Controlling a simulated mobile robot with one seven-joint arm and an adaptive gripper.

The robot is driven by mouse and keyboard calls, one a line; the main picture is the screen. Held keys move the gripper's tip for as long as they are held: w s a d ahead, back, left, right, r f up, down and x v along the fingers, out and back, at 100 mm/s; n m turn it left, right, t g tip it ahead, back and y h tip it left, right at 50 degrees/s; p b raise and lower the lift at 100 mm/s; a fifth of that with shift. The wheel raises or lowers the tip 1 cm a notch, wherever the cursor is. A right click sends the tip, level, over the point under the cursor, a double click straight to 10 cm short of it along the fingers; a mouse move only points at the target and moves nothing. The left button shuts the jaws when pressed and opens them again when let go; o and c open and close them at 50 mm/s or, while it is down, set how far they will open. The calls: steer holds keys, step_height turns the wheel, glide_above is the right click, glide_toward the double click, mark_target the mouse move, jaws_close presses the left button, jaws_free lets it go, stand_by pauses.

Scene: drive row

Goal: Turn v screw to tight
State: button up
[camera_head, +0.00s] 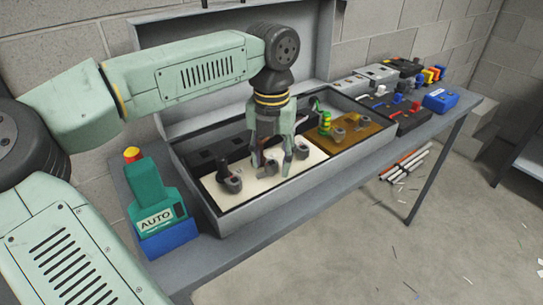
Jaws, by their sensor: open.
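My gripper (271,168) points down into an open grey case (226,222) on the bench. Its fingers are spread apart, open, over a white panel (247,201) in the case. Several small dark grey round fittings stand on this panel: one on the left (233,184), one close to the fingers (270,168), and one to the right by the far finger (301,151). I cannot tell which is the v screw, nor read any tight mark. Whether the fingers touch a fitting is unclear; they partly hide the middle one.
A brown panel (362,136) with a green and yellow part (325,123) fills the case's right side. A teal AUTO box (153,199) with a red button stands left of the case. Several devices, including a blue box (441,100), sit farther right. The raised lid is behind my arm.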

steer(key=shift+f, duration=0.1)
steer(key=shift+c, duration=0.5)
jaws_close()
steer(key=shift+d+m, duration=0.1)
steer(key=shift+m, duration=0.2)
steer(key=m+b, duration=0.1)
steer(key=m, duration=0.2)
steer(key=shift+f, duration=0.1)
steer(key=m+b, duration=0.1)
steer(key=m, duration=0.3)
steer(key=shift+m, duration=0.3)
steer(key=m, duration=0.3)
steer(key=shift+b, duration=0.3)
steer(key=m, duration=0.4)
steer(key=shift+s+m, duration=0.1)
steer(key=shift+m, duration=0.2)
